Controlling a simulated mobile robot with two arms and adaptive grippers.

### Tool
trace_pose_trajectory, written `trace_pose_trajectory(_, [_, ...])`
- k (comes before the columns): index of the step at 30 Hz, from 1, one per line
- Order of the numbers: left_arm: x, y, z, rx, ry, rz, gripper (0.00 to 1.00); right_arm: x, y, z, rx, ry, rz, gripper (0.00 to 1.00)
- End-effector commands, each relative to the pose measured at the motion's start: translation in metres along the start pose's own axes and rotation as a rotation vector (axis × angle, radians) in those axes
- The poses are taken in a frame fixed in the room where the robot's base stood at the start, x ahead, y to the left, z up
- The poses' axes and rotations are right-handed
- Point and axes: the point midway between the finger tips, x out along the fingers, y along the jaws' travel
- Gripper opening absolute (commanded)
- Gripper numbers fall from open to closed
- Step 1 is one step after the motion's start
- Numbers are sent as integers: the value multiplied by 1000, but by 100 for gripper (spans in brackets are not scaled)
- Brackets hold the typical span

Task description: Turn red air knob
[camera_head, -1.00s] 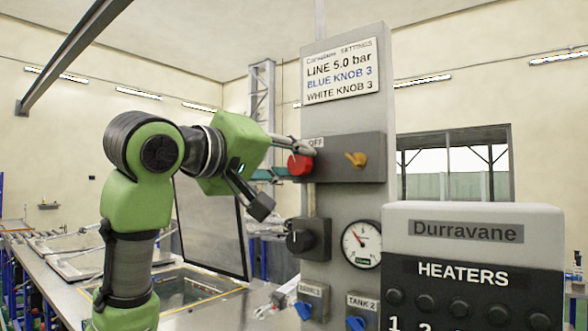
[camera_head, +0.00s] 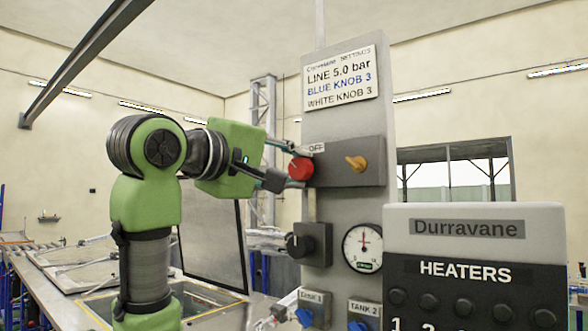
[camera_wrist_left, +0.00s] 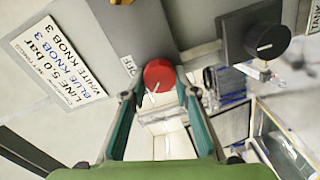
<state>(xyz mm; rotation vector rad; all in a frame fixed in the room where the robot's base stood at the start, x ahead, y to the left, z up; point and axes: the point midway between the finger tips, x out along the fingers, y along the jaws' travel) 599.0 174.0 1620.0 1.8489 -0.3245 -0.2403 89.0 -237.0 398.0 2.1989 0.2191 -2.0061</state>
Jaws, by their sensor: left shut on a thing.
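The red air knob (camera_head: 301,168) sits on the left side of a grey box (camera_head: 345,165) on the upright panel, beside an "OFF" label (camera_head: 316,148). It shows in the left wrist view as a red disc with a white mark (camera_wrist_left: 159,74). My left gripper (camera_head: 289,166) reaches it from the left, one finger above and one below. In the left wrist view its teal fingers (camera_wrist_left: 159,94) lie on both sides of the knob, shut on it. A pressure gauge (camera_head: 363,247) is lower on the panel, its needle pointing about straight up. My right gripper is not in view.
A black knob (camera_head: 297,245) and blue tank valves (camera_head: 304,316) are below. The Durravane heater panel (camera_head: 473,270) stands close at the right. A settings sign (camera_head: 341,80) is above.

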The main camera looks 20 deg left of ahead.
Motion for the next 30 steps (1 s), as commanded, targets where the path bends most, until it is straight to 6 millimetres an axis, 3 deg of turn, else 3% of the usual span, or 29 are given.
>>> trace_pose_trajectory(6, [0,0,-1,-3,1,0,6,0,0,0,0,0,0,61])
trace_pose_trajectory(7, [0,0,-1,-3,1,0,32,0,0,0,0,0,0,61])
trace_pose_trajectory(9, [0,0,0,-2,1,0,44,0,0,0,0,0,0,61])
trace_pose_trajectory(20, [-2,0,0,0,0,1,44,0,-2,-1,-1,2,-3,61])
trace_pose_trajectory(26, [-29,1,-1,0,2,4,44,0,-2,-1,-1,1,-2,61])
trace_pose_trajectory(30, [-61,1,-1,1,2,4,44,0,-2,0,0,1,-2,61])
